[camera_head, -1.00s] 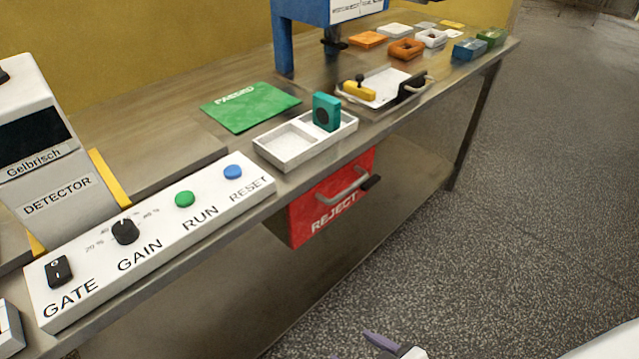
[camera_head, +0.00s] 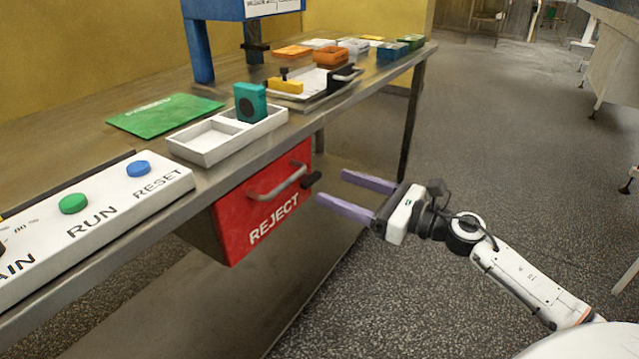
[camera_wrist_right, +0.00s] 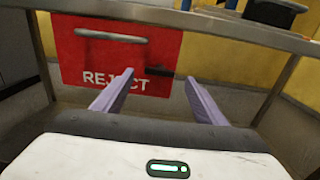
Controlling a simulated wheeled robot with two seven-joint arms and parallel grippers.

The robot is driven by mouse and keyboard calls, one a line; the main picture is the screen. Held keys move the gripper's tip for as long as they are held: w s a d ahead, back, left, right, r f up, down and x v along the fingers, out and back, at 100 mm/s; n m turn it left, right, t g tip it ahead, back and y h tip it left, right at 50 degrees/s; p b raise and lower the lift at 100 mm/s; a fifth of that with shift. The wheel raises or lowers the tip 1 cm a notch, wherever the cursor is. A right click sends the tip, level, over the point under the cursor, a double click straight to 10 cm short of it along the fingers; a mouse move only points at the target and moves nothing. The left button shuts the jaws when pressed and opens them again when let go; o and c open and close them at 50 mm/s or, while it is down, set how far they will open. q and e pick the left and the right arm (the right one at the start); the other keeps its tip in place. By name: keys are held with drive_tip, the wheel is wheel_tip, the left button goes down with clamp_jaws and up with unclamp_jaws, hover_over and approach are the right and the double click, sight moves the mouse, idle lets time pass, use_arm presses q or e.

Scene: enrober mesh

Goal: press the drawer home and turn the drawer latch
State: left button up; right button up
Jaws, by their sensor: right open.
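The red drawer (camera_head: 245,222) marked REJECT hangs under the table and its side wall shows, so it stands out from the table. It has a grey bar handle (camera_head: 277,183). The black drawer latch (camera_head: 311,180) is at the right end of its front. My right gripper (camera_head: 331,186) is open and empty, just right of the drawer front, with purple fingers. The right wrist view shows the drawer front (camera_wrist_right: 75,62) ahead to the left and the latch (camera_wrist_right: 158,71) beyond the space between the fingers (camera_wrist_right: 158,90). My left gripper is not in view.
The steel table edge (camera_head: 330,108) runs above the drawer. On the table are a white two-part tray (camera_head: 207,156) with a teal block (camera_head: 250,102), a green mat (camera_head: 160,114) and a button panel (camera_head: 105,222). A table leg (camera_head: 411,120) stands behind the gripper.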

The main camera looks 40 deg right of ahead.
sight(315, 180)
drive_tip(key=x, duration=0.5)
drive_tip(key=shift+w+a, duration=0.15)
drive_tip(key=shift+w, duration=0.2)
drive_tip(key=c, duration=1.1)
